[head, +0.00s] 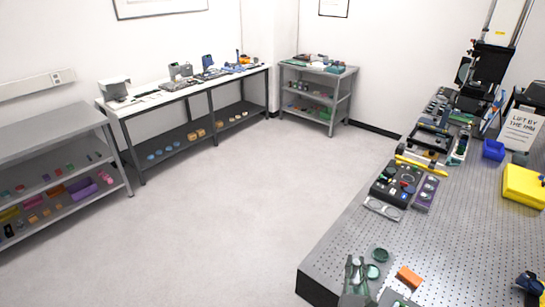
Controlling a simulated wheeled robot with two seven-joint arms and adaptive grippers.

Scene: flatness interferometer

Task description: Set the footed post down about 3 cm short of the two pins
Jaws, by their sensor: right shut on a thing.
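My right gripper (529,284) shows as a small dark shape at the lower right edge, over the perforated bench top (455,240). It is shut on the footed post, but the post's outline is too small and cut off to make out. I cannot tell whether the post touches the bench. I cannot pick out the two pins with certainty. My left gripper is not in view.
Green discs (377,255), a grey-green two-pronged thing (355,275) and an orange block (408,277) lie near the bench's front corner. A black tray (396,185), blue bin (493,150) and yellow case (523,185) stand farther back. Bench around the middle is clear.

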